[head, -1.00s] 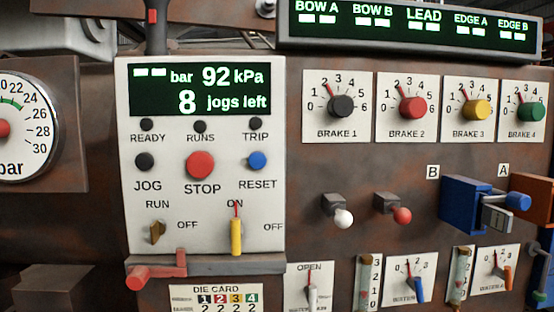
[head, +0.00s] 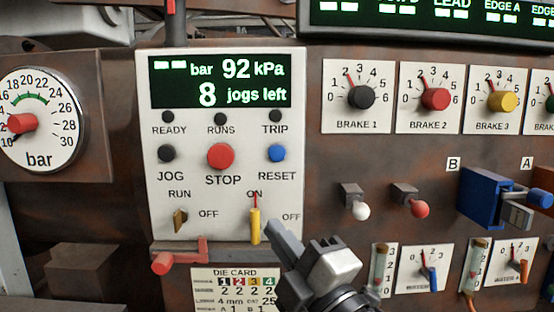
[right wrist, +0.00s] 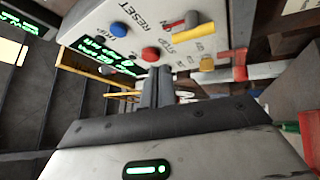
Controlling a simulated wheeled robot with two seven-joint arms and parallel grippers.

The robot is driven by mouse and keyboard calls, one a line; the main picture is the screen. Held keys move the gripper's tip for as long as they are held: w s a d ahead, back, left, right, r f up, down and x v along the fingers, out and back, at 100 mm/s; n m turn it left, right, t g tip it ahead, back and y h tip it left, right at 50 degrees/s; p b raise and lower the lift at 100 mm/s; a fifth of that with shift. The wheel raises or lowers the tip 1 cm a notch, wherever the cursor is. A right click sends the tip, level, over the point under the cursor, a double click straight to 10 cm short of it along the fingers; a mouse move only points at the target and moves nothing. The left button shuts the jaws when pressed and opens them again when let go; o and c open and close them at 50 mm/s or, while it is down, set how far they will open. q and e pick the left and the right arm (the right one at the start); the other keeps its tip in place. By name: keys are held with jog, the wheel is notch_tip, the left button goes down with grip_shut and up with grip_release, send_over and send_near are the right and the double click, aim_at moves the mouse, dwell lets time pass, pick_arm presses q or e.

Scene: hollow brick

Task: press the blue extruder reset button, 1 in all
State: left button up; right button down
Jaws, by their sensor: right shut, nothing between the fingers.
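The blue RESET button (head: 277,153) sits at the right of the white control panel (head: 225,215), under the TRIP lamp. It also shows in the right wrist view (right wrist: 118,29), at the upper left. My right gripper (head: 277,228) is shut and empty. In the head view its tip is below the RESET button, just right of the yellow ON switch (head: 255,227). In the right wrist view the shut fingers (right wrist: 157,80) point toward the panel, apart from the blue button. My left gripper is not in view.
The red STOP button (head: 220,156) and black JOG button (head: 167,153) share the row with RESET. A red-handled crank (head: 180,257) juts out below the panel. White and red knobbed levers (head: 361,211) stick out to the right. The panel face around RESET is clear.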

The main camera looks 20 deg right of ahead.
notch_tip(320, 180, up, 9)
jog(key=s+n+t+y, duration=0.1)
jog(key=s+n+t, duration=0.1)
jog(key=n, duration=0.2)
jog(key=shift+s+f, duration=0.15)
jog(key=shift+s, duration=0.2)
send_near(277, 152)
jog(key=w+a+r, duration=0.3)
jog(key=w+r, duration=0.1)
jog(key=shift+s+d+r, duration=0.1)
jog(key=shift+r, duration=0.1)
dwell(0.4)
dwell(1.0)
